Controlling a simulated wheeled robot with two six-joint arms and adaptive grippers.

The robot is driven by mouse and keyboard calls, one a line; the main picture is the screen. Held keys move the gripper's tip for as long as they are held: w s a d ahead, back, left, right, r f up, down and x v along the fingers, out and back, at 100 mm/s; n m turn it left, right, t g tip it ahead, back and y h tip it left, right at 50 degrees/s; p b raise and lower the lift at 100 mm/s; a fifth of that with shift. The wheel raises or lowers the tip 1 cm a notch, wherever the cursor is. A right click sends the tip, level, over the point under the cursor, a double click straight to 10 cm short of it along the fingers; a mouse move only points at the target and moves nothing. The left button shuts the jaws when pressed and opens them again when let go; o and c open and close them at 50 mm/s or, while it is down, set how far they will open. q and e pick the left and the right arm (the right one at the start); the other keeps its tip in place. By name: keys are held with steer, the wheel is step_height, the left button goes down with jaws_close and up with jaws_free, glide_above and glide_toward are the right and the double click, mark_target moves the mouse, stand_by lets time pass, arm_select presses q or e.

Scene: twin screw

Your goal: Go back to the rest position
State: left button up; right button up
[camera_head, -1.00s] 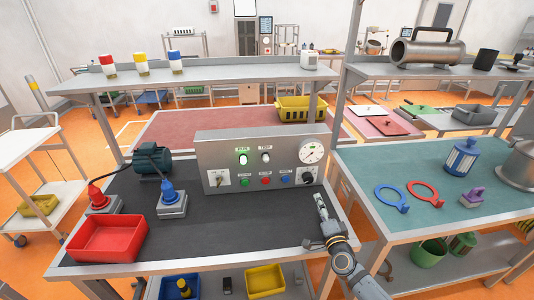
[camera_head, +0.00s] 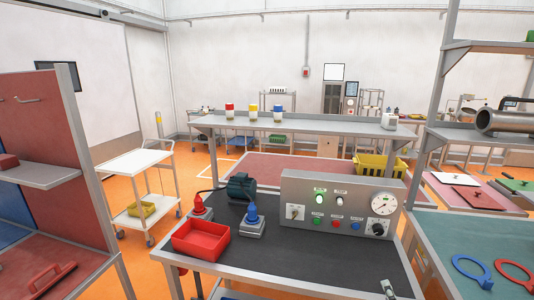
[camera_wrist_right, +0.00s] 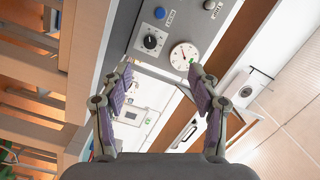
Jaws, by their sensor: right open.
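My right gripper (camera_wrist_right: 162,82) is open and empty in the right wrist view, its two purple-padded fingers spread apart. The control panel's round gauge (camera_wrist_right: 183,55) and black knob (camera_wrist_right: 152,41) show beyond the fingers. In the head view only a small tip of my right gripper (camera_head: 388,288) shows at the bottom edge, in front of the grey control panel (camera_head: 335,190). My left gripper is not in view.
A workbench (camera_head: 300,262) with a dark mat holds a red tray (camera_head: 200,240), a red plug-like part (camera_head: 198,206) and a blue one (camera_head: 253,215). A green-topped bench (camera_head: 440,235) is at right. A white cart (camera_head: 135,162) and red-panelled rack (camera_head: 65,130) are at left.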

steer(key=s+a+f+n+g+y, duration=0.2)
steer(key=s+a+n+g+y, duration=0.15)
steer(key=a+n, duration=0.4)
steer(key=s+a+f+n+g+y, duration=0.25)
steer(key=s+a+n+y, duration=0.2)
steer(key=a, duration=0.55)
steer(key=s+d+n+g+h, duration=0.2)
steer(key=s+d+g+h, duration=0.15)
steer(key=s, duration=0.35)
steer(key=s+d+n+g+h, duration=0.2)
steer(key=s+g+h, duration=0.15)
steer(key=s, duration=0.45)
steer(key=s+d+f+g, duration=0.1)
steer(key=d+f, duration=0.1)
steer(key=f, duration=1.1)
steer(key=s+d+f+g, duration=0.1)
steer(key=f, duration=1.2)
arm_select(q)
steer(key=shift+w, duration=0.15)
arm_select(e)
steer(key=s+d+f+m+g, duration=0.1)
steer(key=s+f, duration=1.6)
steer(key=s, duration=0.2)
steer(key=shift+d, duration=0.25)
steer(key=shift+f, duration=0.1)
